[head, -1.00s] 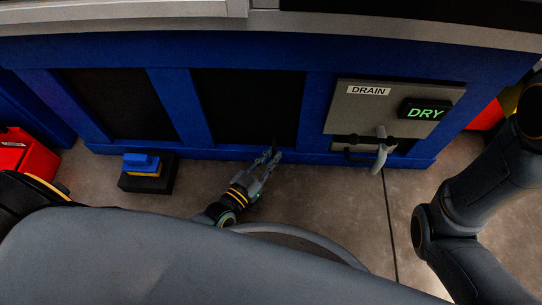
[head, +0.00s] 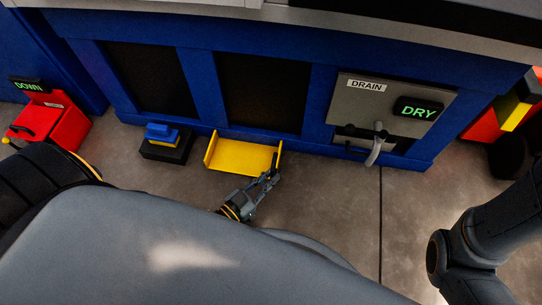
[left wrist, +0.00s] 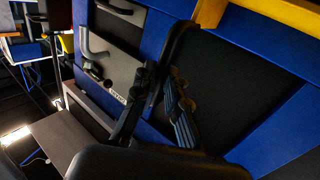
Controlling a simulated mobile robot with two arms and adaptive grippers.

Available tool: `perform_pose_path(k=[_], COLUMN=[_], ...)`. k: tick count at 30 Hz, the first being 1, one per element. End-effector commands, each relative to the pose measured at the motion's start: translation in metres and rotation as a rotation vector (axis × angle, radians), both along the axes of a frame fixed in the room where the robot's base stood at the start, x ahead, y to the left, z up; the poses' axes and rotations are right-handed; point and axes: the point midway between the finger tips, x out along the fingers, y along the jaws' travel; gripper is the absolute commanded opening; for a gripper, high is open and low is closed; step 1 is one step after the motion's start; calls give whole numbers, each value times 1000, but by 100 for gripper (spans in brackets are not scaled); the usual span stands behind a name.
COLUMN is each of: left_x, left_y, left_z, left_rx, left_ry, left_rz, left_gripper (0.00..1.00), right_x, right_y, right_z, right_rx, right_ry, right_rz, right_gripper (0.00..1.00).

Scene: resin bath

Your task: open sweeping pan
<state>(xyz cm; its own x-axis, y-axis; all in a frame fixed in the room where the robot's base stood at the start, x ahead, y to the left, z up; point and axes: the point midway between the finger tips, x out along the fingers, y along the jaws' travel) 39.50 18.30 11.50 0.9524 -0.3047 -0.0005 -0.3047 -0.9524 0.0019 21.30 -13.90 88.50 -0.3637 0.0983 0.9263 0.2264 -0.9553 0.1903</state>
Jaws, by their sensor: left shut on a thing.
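The sweeping pan (head: 245,156) is yellow, with raised side walls, and lies out on the floor in front of the blue machine base. In the left wrist view a yellow part (left wrist: 228,14) shows at the top right. My left gripper (head: 272,176) is at the pan's front right corner, shut on it. The left fingers (left wrist: 160,100) also show in the left wrist view, in front of a dark panel. My right gripper is out of view; only part of the right arm shows.
A grey drain panel (head: 368,105) with a lever (head: 375,149) and a DRY display (head: 418,109) is right of the pan. A blue-topped pedal (head: 164,139) is left of it. A red unit (head: 50,125) stands far left. Concrete floor is clear in front.

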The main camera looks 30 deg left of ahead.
Motion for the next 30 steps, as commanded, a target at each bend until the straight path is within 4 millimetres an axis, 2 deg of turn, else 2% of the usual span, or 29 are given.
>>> perform_pose_path(k=[12,13,16,26,30], left_x=[-5,-5,-5,-5,-6], left_y=[-2,-2,-2,-2,-2], left_z=[0,0,0,1,10], left_rx=[0,0,0,0,-3], left_ry=[0,0,0,-1,-1], left_rz=[0,0,0,0,1], left_gripper=[0,16,35,35,35], right_x=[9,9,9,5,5], right_y=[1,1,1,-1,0], right_z=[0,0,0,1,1], right_rx=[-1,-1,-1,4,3], right_ry=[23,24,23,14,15], right_rz=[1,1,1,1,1], right_gripper=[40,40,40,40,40])
